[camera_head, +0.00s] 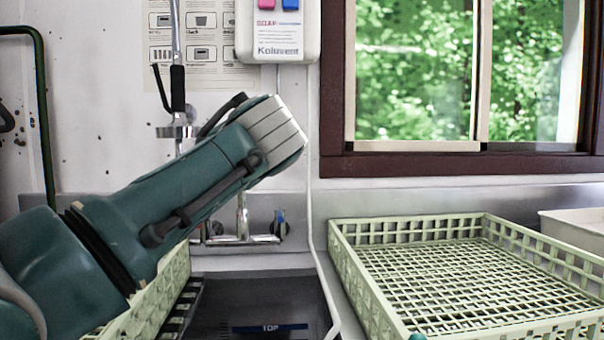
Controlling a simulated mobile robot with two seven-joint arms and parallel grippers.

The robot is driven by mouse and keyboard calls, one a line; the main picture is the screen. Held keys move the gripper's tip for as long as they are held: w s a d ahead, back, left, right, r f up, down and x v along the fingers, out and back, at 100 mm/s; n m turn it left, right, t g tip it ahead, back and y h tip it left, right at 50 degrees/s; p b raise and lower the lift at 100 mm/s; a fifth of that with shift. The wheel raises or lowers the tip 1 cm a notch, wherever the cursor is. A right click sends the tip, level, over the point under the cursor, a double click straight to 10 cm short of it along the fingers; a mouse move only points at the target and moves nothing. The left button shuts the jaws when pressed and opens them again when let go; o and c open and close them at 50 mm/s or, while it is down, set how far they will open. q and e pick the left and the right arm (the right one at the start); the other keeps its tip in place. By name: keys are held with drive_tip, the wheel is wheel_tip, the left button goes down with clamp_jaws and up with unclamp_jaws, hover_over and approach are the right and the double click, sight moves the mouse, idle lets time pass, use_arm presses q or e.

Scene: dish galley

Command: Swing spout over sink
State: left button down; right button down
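A metal tap (242,228) is mounted low on the wall behind the counter, with a short upright pipe and a blue-marked handle at its right. A hose with a black grip (178,88) hangs above it at the left. My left arm crosses in front and hides much of the tap, so I cannot make out the whole spout. My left gripper (282,134) is raised in front of the wall, right of the hose; its fingers are not clearly shown. A dark panel marked "TOP" (260,303) lies below the tap; I cannot tell where the sink basin is.
A pale green dish rack (345,262) stands empty at the right. Another rack (150,312) is partly behind my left arm. A white container (575,228) is at the far right. A dispenser (278,32) hangs on the wall, with a white cable (311,200) running down.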

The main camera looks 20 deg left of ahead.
use_arm(q)
drive_tip(key=shift+d, duration=0.15)
drive_tip(key=c, duration=0.7)
unclamp_jaws()
drive_tip(key=shift+w, duration=0.1)
drive_tip(key=v, duration=1)
